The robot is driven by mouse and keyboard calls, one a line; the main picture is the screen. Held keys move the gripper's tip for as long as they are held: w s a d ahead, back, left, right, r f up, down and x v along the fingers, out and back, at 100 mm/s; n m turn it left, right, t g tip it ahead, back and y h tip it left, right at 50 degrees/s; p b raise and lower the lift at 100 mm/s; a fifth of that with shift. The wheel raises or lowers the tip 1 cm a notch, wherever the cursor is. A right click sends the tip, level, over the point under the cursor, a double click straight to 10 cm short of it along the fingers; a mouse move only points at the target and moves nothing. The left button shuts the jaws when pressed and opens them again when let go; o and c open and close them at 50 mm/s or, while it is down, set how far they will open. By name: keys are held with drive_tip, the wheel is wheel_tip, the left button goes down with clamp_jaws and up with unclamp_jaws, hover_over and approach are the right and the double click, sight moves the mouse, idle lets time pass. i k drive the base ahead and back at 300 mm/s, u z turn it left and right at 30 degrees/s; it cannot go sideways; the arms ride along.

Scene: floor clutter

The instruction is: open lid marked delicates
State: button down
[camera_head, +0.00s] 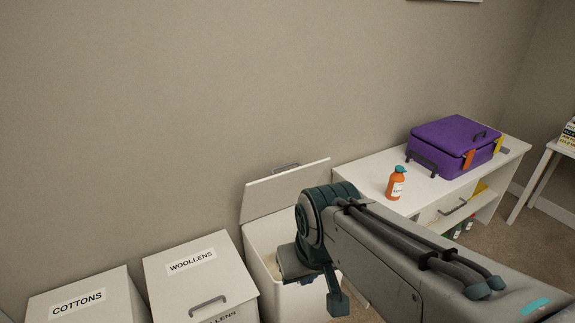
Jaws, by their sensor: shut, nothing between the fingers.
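A white bin (262,240) stands third in the row, right of the bin marked WOOLLENS. Its lid (287,190) is raised and leans back toward the wall, with a grey handle (285,167) at its top edge. No label reading DELICATES shows; the bin's front is largely hidden by my arm. My gripper (338,302) is partly seen in front of this bin's right side, pointing down, shut and empty. It appears apart from the raised lid. Part of the bin's inside shows behind my wrist.
The bins marked COTTONS (85,297) and WOOLLENS (195,275) have closed lids. A white shelf unit (365,172) stands right, carrying an orange bottle (396,185) and a purple case (450,140). A white side table (545,165) is at far right. Carpet (530,245) lies between.

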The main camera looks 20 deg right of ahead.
sight(261, 198)
drive_tip(key=z, duration=0.3)
drive_tip(key=i, duration=0.9)
drive_tip(key=u, duration=0.8)
